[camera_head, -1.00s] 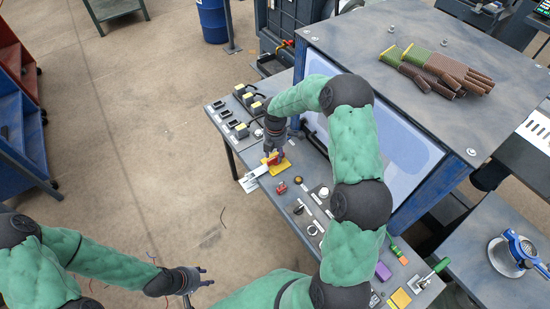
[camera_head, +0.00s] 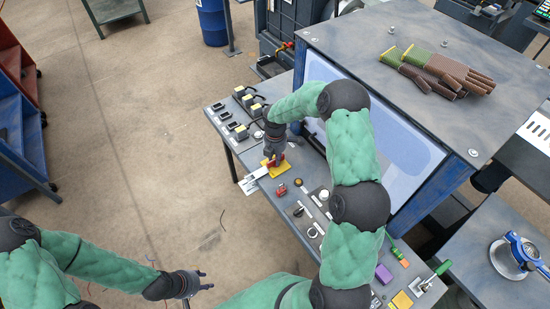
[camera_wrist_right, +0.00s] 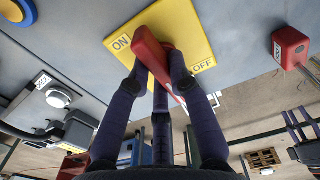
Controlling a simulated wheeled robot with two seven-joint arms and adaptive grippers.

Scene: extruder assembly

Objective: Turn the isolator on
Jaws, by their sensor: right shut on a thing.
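The isolator is a yellow plate (camera_wrist_right: 196,25) with a red handle (camera_wrist_right: 153,50) on the grey panel. ON is printed at the plate's left and OFF at its lower right in the right wrist view. The handle lies between the two words, slanting down and right. My right gripper (camera_wrist_right: 161,70) is shut on the red handle, its fingers on either side, hiding part of it. In the head view the right gripper (camera_head: 273,158) is over the yellow plate (camera_head: 284,171) at the bench's front edge. My left gripper (camera_head: 205,280) is open and empty over the floor, at bottom left.
A red box-shaped part (camera_wrist_right: 290,46) stands right of the plate in the wrist view. Several black and yellow devices (camera_head: 240,131) sit on the bench left of the right gripper. A blue-framed cabinet (camera_head: 400,190) rises behind the bench. The floor in front is open.

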